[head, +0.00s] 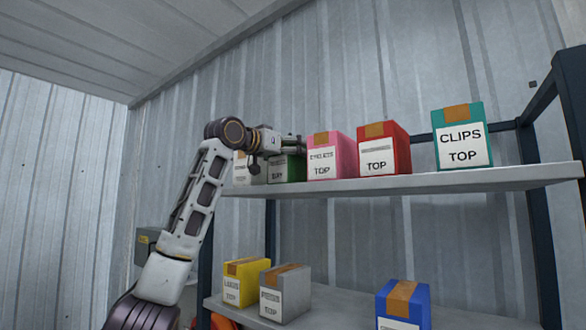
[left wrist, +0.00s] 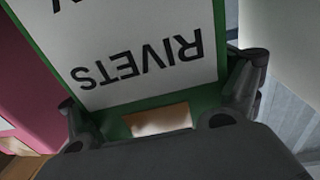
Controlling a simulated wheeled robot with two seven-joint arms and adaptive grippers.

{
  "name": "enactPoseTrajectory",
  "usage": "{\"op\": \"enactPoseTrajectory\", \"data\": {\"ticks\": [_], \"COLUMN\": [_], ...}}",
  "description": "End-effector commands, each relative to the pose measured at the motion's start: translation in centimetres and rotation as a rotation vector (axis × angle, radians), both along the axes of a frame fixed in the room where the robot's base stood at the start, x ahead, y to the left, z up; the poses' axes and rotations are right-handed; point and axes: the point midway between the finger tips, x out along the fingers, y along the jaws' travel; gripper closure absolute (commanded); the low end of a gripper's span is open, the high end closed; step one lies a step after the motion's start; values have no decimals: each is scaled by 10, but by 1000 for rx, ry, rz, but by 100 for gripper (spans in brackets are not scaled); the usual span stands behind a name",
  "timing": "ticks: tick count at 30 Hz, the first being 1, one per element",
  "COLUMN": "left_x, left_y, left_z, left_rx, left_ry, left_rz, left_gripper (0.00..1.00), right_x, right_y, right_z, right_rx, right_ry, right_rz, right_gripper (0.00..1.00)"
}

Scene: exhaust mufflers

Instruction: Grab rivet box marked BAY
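The green rivet box (head: 287,169) stands on the upper shelf, its label ending in BAY, partly hidden by my left gripper. In the left wrist view the green box (left wrist: 150,50) fills the middle, its white label reading RIVETS upside down; only part of the lower word shows. My left gripper (head: 296,146) is at the box's upper part. In the left wrist view one finger lies along each side of the box, the left near its edge; whether both press on it is unclear. My right gripper is not in view.
A white-labelled box (head: 249,170) stands left of the green one, and a pink box (head: 344,153) close on its right. Red (head: 397,148) and teal CLIPS (head: 474,118) boxes stand farther right. The lower shelf (head: 335,302) holds yellow, grey and blue boxes.

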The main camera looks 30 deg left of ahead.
Motion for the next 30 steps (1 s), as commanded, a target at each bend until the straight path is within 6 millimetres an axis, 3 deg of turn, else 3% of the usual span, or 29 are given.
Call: {"op": "enactPoseTrajectory", "data": {"ticks": [1, 10, 21, 30], "left_x": [0, -1, 0, -1], "left_y": [0, 0, 0, -1], "left_z": [0, 1, 2, 15], "left_rx": [0, -1, -1, -2], "left_ry": [0, -4, -2, -6], "left_rz": [0, -1, -1, -2], "left_gripper": [27, 63, 64, 65], "right_x": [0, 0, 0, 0], "right_y": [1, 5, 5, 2], "right_z": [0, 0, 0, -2], "right_rx": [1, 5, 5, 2], "right_ry": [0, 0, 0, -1], "right_rz": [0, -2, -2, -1], "right_gripper": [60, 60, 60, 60]}}
